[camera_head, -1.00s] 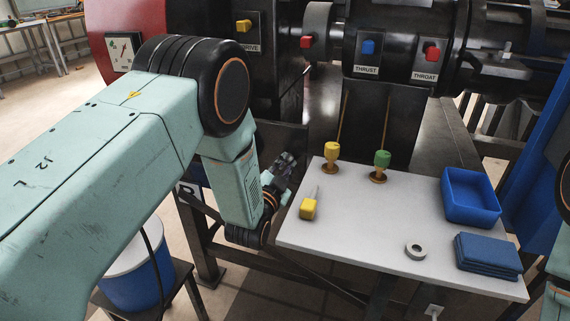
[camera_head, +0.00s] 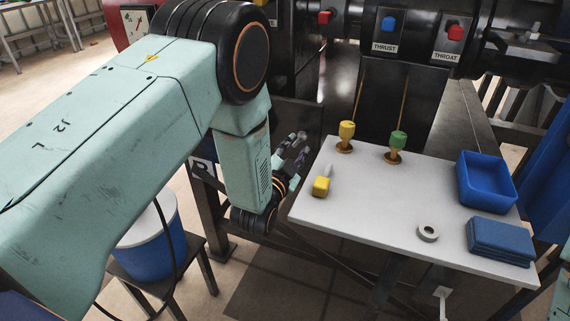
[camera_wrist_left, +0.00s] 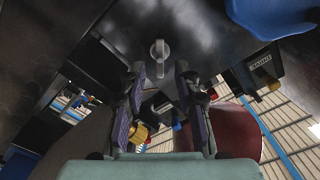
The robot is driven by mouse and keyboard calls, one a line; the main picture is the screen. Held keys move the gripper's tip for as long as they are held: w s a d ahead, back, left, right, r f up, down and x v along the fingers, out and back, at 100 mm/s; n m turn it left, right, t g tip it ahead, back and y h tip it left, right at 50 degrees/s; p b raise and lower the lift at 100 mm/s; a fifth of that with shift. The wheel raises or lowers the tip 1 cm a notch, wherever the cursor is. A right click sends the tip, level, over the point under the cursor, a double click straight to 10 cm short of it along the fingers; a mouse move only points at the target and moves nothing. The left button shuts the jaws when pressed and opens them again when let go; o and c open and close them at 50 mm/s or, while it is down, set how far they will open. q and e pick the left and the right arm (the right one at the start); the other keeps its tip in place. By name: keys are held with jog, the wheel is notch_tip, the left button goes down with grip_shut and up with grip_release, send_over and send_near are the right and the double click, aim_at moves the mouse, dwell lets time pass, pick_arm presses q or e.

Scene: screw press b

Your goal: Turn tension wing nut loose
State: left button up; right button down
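A small pale grey winged piece on a round base, which looks like the tension wing nut (camera_wrist_left: 158,52), stands on a dark surface in the left wrist view. It lies ahead of my left gripper (camera_wrist_left: 158,88), between the lines of its two fingers and apart from them. The fingers are spread with nothing held. In the head view my left gripper (camera_head: 294,148) is small and partly hidden by my forearm, beside the left edge of the white table. I cannot make out the wing nut in the head view. My right gripper is out of view.
The white table (camera_head: 375,225) carries a yellow-handled tool (camera_head: 321,186), yellow and green knobs (camera_head: 347,131) (camera_head: 397,141), a grey ring (camera_head: 428,233), a blue tray (camera_head: 487,202) and blue cloths (camera_head: 500,243). A blue bucket (camera_head: 150,255) stands on a stool. Dark machine frames surround the gripper.

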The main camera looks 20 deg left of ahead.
pick_arm(q)
jog(key=s, duration=0.9)
jog(key=shift+s+a, duration=0.15)
jog(key=shift+s, duration=0.05)
dwell(0.3)
